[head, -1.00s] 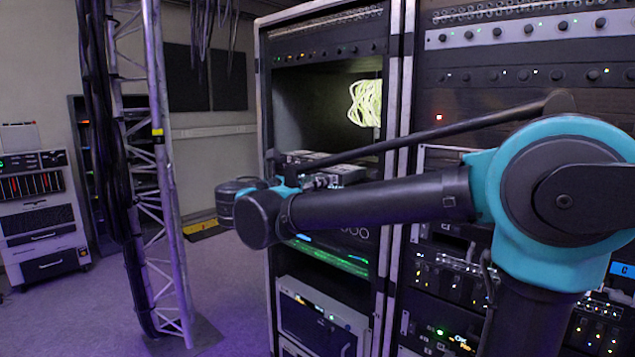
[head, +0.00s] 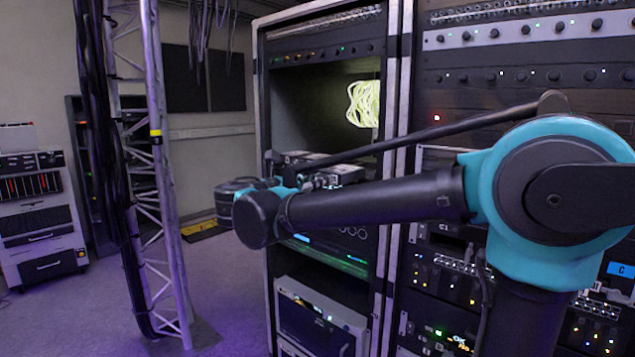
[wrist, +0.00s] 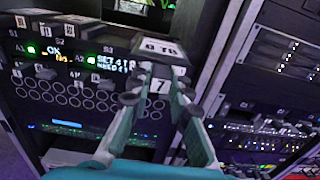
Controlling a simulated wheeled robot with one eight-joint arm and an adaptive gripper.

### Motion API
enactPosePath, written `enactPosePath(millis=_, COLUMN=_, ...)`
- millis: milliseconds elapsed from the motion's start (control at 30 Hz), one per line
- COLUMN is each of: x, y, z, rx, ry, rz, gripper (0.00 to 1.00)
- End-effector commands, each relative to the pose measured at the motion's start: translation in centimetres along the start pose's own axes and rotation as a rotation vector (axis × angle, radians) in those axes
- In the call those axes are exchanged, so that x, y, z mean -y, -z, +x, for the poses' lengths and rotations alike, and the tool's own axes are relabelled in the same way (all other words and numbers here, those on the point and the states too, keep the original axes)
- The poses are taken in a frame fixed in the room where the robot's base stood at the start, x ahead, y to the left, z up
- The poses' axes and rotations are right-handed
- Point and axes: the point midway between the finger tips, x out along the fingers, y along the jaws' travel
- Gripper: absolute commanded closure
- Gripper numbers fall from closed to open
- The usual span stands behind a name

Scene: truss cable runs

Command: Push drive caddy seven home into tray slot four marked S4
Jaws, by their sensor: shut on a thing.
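Drive caddy seven (wrist: 160,84) is a dark block with a white "7" on its front and a white label on top. My gripper (wrist: 158,94) is shut on it, one teal-backed finger with dark pads on each side. The caddy is at the tray (wrist: 85,64), right of the printed S1, S2 and S3 marks. The S4 mark is not visible, and I cannot tell how deep the caddy sits. In the head view my forearm hides most of my gripper, near the tray unit (head: 335,228).
Other caddies (wrist: 72,28) stand in the tray to the left. A small lit display (wrist: 112,64) is on the tray front. A rack post (wrist: 222,60) and another equipment rack stand close on the right. A cable-hung truss (head: 160,180) stands left, with open floor between.

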Motion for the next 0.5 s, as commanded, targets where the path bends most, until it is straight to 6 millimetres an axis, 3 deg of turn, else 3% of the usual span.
enactPosePath(millis=500, x=0.0, y=0.0, z=1.4, rx=0.001, ry=0.001, rz=0.0, gripper=1.0)
